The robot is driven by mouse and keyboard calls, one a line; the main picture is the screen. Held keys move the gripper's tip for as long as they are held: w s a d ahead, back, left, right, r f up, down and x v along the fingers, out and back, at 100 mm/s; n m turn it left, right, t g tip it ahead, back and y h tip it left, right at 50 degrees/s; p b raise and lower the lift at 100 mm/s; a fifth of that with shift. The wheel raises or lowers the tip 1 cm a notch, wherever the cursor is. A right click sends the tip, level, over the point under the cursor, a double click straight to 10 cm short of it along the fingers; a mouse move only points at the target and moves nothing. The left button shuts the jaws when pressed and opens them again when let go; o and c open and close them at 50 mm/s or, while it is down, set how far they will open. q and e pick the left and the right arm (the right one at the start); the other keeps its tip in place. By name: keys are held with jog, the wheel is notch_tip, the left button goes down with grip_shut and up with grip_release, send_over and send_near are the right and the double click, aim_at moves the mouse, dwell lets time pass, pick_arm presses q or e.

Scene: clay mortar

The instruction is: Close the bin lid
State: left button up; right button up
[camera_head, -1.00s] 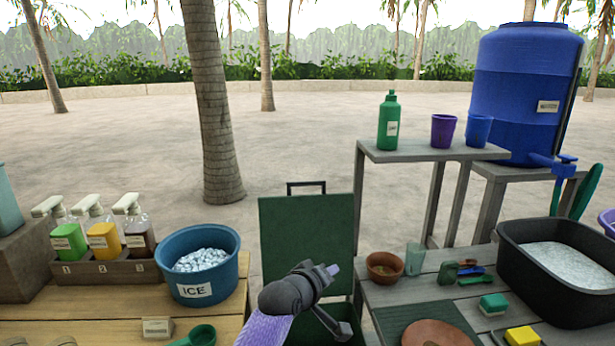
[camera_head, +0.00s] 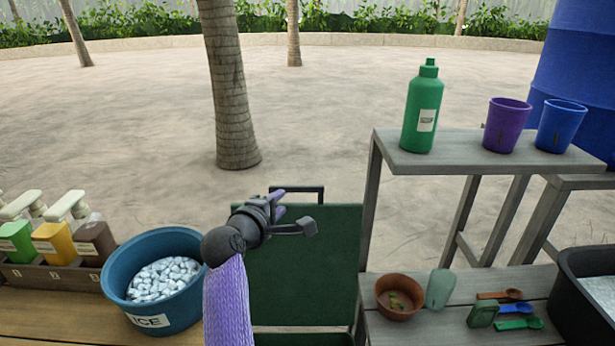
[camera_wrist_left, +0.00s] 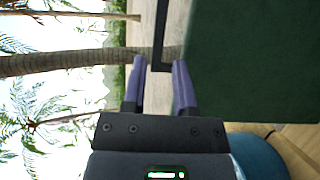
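The bin's dark green lid (camera_head: 310,270) stands upright and open behind the tables. Its dark handle (camera_head: 322,190) sticks up from the top edge. A strip of the green bin (camera_head: 300,340) shows at the bottom edge; the rest is cut off. My left gripper (camera_head: 281,203) is near the lid's upper left part, beside the handle. In the left wrist view its two purple fingers (camera_wrist_left: 158,80) are apart with nothing gripped. The handle (camera_wrist_left: 158,48) shows beyond the gap and the lid (camera_wrist_left: 250,55) fills the right. Contact cannot be told. My right gripper is not in view.
A blue ice tub (camera_head: 115,285) stands left of my left arm. A raised grey shelf (camera_head: 450,165) on the right holds a green bottle (camera_head: 421,115) and two cups. A brown bowl (camera_head: 399,310) sits near the lid's right side.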

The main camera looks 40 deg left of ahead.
aim_at(295, 191)
pick_arm(q)
jog(key=b+x, duration=0.3)
jog(key=x, duration=0.4)
jog(key=shift+w+a+f, duration=0.1)
jog(key=shift+w+f, duration=0.15)
jog(key=shift+w, duration=0.05)
jog(key=shift+w+a, duration=0.2)
jog(key=shift+w, duration=0.45)
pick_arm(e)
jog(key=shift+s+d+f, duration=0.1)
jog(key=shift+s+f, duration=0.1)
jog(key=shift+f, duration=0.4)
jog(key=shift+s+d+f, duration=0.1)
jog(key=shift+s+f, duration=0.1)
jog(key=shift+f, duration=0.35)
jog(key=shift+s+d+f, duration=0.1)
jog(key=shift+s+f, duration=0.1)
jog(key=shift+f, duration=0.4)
pick_arm(q)
grip_shut()
